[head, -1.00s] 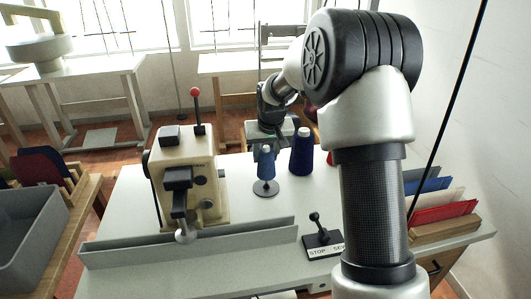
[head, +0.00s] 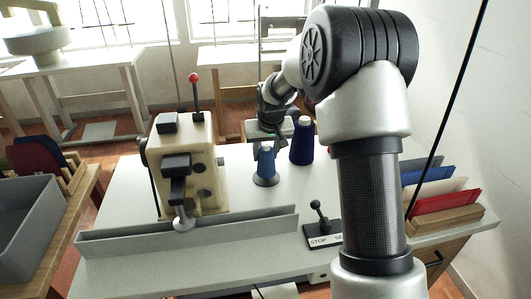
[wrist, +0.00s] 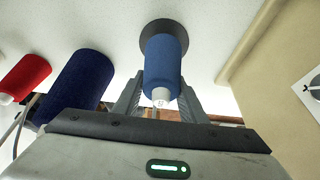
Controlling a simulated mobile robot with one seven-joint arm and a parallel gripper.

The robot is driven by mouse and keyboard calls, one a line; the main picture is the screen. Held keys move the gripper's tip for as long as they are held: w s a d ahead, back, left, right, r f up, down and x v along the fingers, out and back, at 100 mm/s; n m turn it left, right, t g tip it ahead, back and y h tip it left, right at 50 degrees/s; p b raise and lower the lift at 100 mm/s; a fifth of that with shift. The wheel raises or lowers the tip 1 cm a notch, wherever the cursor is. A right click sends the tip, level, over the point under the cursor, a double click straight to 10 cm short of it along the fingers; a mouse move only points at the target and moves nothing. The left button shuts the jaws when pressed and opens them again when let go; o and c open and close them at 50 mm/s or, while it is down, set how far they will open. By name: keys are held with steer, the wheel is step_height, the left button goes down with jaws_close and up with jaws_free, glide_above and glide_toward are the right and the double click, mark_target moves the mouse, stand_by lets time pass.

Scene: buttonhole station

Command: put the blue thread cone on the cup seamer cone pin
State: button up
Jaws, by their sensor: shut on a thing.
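The blue thread cone (head: 265,159) is upright, over the dark round base (head: 265,181) of a cone stand on the white table. My gripper (head: 272,146) comes from behind and above and is shut on this cone. In the wrist view, its fingers flank the blue cone (wrist: 165,65), whose white tip points toward the camera. The dark disc (wrist: 166,29) shows around the cone's wide end. The pin itself is hidden, and I cannot tell whether the cone touches the disc. The cream cup seamer (head: 190,165) stands left of the cone.
A stop lever (head: 319,218) stands at front right. A grey rail (head: 190,233) runs along the front. Coloured folders (head: 440,190) stand at the right.

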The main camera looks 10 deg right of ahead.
steer(key=shift+f, duration=0.5)
steer(key=o, duration=1.2)
steer(key=p+v, duration=0.3)
steer(key=v, duration=1.4)
steer(key=shift+r+p, duration=0.25)
steer(key=shift+p, duration=0.1)
steer(key=shift+d, duration=0.1)
